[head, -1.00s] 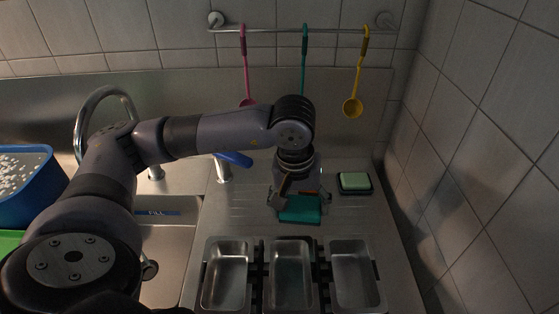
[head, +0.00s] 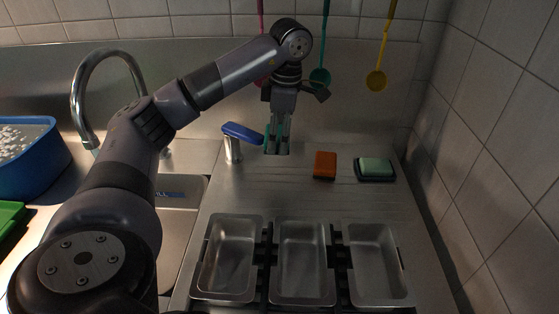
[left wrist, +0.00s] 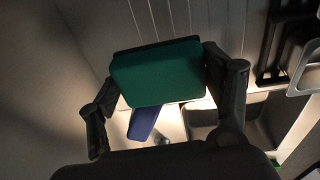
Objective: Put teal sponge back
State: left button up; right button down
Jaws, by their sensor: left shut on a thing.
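The teal sponge (left wrist: 157,73) is held between the two fingers of my left gripper, filling the middle of the left wrist view. In the head view my left gripper (head: 277,147) points down near the back of the metal counter, just right of a blue-topped metal post. There the sponge (head: 268,136) shows only as a narrow teal strip, mostly hidden by the fingers. I cannot tell whether its lower edge touches the counter. My right gripper is not in view.
An orange sponge (head: 325,165) and a pale green sponge (head: 374,166) on a dark dish sit to the right. The blue-topped post (head: 242,133) stands close left of the gripper. Ladles hang behind. Three metal trays (head: 300,258) fill the front. The counter between is clear.

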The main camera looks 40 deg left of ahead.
pick_arm(q)
jog(key=b, duration=0.2)
send_over(279, 167)
jog(key=s+d, duration=0.3)
notch_tip(279, 167, down, 6)
jog(key=shift+s+r, duration=0.15)
notch_tip(279, 167, down, 4)
jog(key=shift+f+p, duration=0.1)
jog(key=shift+p, duration=0.55)
jog(key=shift+w+a, duration=0.35)
jog(key=shift+w, duration=0.1)
jog(key=shift+w+a+p, duration=0.55)
jog(key=shift+w+a, duration=0.45)
jog(key=shift+w, duration=0.25)
jog(key=shift+s+f, duration=0.1)
jog(key=shift+f, duration=0.45)
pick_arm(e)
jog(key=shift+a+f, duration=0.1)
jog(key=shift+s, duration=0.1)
pick_arm(q)
jog(key=o, duration=1)
jog(key=shift+f, duration=0.15)
